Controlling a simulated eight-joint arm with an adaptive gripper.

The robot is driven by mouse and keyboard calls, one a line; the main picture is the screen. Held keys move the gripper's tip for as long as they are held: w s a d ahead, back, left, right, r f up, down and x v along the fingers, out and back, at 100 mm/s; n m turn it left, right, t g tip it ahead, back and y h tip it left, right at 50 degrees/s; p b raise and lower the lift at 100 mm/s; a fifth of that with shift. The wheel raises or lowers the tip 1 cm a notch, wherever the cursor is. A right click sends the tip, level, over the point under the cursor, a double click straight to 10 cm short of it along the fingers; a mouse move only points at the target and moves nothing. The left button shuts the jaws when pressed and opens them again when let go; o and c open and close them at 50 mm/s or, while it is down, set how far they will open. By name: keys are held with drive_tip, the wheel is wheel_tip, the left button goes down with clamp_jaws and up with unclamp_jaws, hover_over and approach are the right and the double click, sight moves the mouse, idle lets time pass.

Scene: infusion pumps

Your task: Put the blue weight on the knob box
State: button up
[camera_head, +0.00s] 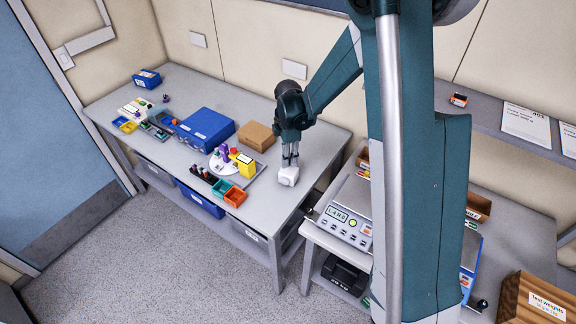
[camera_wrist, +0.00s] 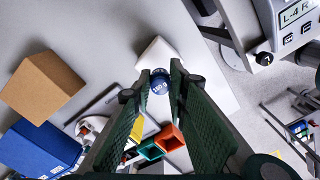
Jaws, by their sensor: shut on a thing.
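The blue weight (camera_wrist: 160,82) is a small round blue piece with pale marking, held between the fingertips of my gripper (camera_wrist: 160,88) in the wrist view. In the head view my gripper (camera_head: 289,160) points down over the right part of the table, and I cannot make out the blue weight there. A white block (camera_head: 288,176) is right by the fingertips; it also shows in the wrist view (camera_wrist: 157,54). I cannot tell whether the weight touches it. The blue box with small knobs on its front (camera_head: 205,128), likely the knob box, stands left of my gripper.
A brown cardboard box (camera_head: 256,136) stands between the blue box and my gripper. A yellow box (camera_head: 246,166), a teal bin (camera_head: 221,188) and an orange bin (camera_head: 235,196) are nearer the front edge. A scale (camera_head: 340,222) stands on the lower bench at right.

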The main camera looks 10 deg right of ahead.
sight(288, 171)
drive_tip(key=shift+f, duration=0.1)
drive_tip(key=shift+f, duration=2)
drive_tip(key=shift+f, duration=0.2)
drive_tip(key=shift+c, duration=0.2)
drive_tip(key=o, duration=1)
drive_tip(key=shift+c, duration=0.2)
drive_tip(key=shift+r, duration=0.25)
drive_tip(key=shift+r, duration=6)
